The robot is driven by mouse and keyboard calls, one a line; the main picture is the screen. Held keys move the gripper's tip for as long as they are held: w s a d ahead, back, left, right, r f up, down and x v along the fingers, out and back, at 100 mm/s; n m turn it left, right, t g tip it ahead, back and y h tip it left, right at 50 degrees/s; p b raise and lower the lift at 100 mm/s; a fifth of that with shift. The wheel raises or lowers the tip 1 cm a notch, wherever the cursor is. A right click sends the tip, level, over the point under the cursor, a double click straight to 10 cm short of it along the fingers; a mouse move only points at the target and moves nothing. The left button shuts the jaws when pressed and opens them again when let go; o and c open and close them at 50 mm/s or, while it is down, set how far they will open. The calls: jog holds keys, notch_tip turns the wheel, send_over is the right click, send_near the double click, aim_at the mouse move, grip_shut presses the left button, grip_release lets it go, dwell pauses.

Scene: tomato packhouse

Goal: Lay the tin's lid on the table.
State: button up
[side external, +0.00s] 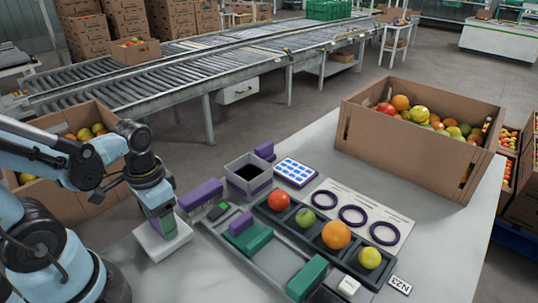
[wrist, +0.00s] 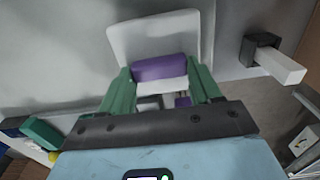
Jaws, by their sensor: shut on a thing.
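The tin (side external: 236,181) is a grey, open-topped square box with a dark inside, standing on the table right of my gripper. The lid (side external: 158,246) is a pale square plate at the table's left part, under my gripper (side external: 164,226). In the wrist view the lid (wrist: 150,40) carries a purple grip (wrist: 160,67), and the green fingers of my gripper (wrist: 161,78) are shut on that grip. The lid is apart from the tin. I cannot tell whether its underside touches the table.
A purple block (side external: 200,195) lies between the lid and the tin. A dark tray (side external: 293,222) holds several fruits, with green blocks (side external: 250,238) in front. A ring card (side external: 370,212) and a fruit carton (side external: 405,150) stand farther right. A cardboard box (side external: 62,205) is behind my arm.

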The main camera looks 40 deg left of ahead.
jog(key=shift+f, duration=0.1)
jog(key=o, duration=1.2)
jog(key=shift+f, duration=0.1)
jog(key=shift+c, duration=0.2)
jog(key=shift+r, duration=0.2)
jog(key=shift+r, duration=5.8)
jog(key=w+d+f+t, duration=0.1)
jog(key=w+d+t, duration=0.2)
jog(key=w+t, duration=0.4)
jog(key=w, duration=0.3)
jog(key=shift+d, duration=0.25)
jog(key=shift+f, duration=0.1)
